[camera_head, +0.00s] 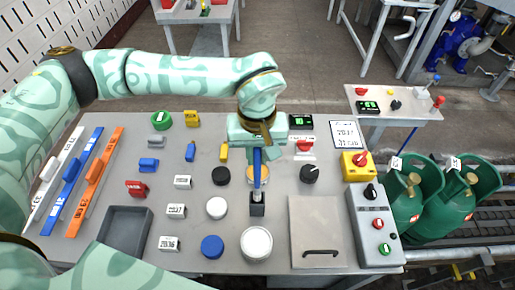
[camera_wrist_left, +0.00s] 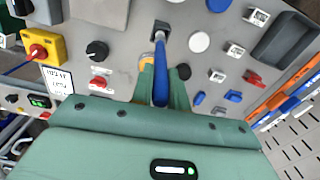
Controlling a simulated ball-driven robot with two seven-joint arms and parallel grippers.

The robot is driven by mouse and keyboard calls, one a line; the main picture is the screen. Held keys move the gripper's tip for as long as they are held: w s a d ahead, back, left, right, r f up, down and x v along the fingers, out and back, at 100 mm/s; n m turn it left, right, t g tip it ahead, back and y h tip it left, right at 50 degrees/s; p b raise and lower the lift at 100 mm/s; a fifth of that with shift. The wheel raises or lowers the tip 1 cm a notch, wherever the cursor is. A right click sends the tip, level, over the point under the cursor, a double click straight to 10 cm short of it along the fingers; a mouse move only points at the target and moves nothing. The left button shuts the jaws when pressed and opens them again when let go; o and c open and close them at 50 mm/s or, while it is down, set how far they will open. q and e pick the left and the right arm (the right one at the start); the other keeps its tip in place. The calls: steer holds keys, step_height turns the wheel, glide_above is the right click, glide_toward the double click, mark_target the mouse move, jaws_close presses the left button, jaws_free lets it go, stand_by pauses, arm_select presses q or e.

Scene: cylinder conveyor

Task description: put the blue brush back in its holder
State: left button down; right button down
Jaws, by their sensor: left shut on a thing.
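The blue brush (camera_head: 257,175) is in the grip of my left gripper (camera_head: 257,150), which is shut on its handle above the grey table (camera_head: 110,190). In the left wrist view the brush (camera_wrist_left: 160,80) runs between the two green fingers (camera_wrist_left: 162,92). The small dark holder (camera_head: 257,208) stands on the table just below the brush in the head view. It also shows in the left wrist view (camera_wrist_left: 160,27), where the far end of the brush overlaps it. I cannot tell whether that end is inside the holder or above it. My right gripper is not in view.
A white round piece (camera_head: 256,244), a blue round piece (camera_head: 212,247) and a black knob (camera_head: 310,173) surround the holder. An orange-topped round piece (camera_head: 266,173) is close behind the brush. A dark tray (camera_head: 148,230) lies left; a grey lidded panel (camera_head: 318,215) lies right.

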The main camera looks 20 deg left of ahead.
mark_target(257, 173)
arm_select(q)
step_height(257, 173, down, 4)
steer(key=shift+r+b, duration=0.15)
steer(key=shift+b, duration=0.85)
steer(key=shift+f+b, duration=0.75)
steer(key=shift+f, duration=0.65)
steer(key=shift+f+b, duration=0.4)
steer(key=shift+f, duration=0.15)
steer(key=c, duration=1.3)
jaws_free()
step_height(257, 173, up, 16)
steer(key=shift+r+p, duration=0.2)
steer(key=shift+p, duration=0.65)
steer(key=shift+f, duration=0.1)
